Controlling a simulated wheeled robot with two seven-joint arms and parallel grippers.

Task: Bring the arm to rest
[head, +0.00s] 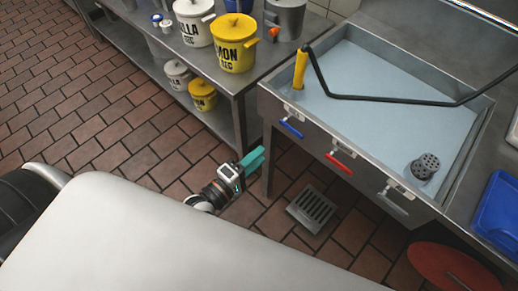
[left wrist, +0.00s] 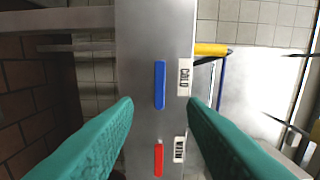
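My left gripper (head: 261,154) is in the middle of the head view, in front of the steel sink unit and near its left leg. Its two teal fingers also show in the left wrist view (left wrist: 161,103), with a clear gap between them. They are open and hold nothing. The wrist view faces the sink's front panel, where a blue lever (left wrist: 160,85) and a red lever (left wrist: 158,160) appear between or just beyond the fingers, apart from them. My right gripper is in neither view.
The sink (head: 385,105) holds water and has a black spout with a yellow grip (head: 300,68). A steel table (head: 240,88) with white and yellow pots (head: 233,50) stands left of it. A blue tray (head: 498,215) is at right. A drain grate (head: 312,208) lies in the brick floor.

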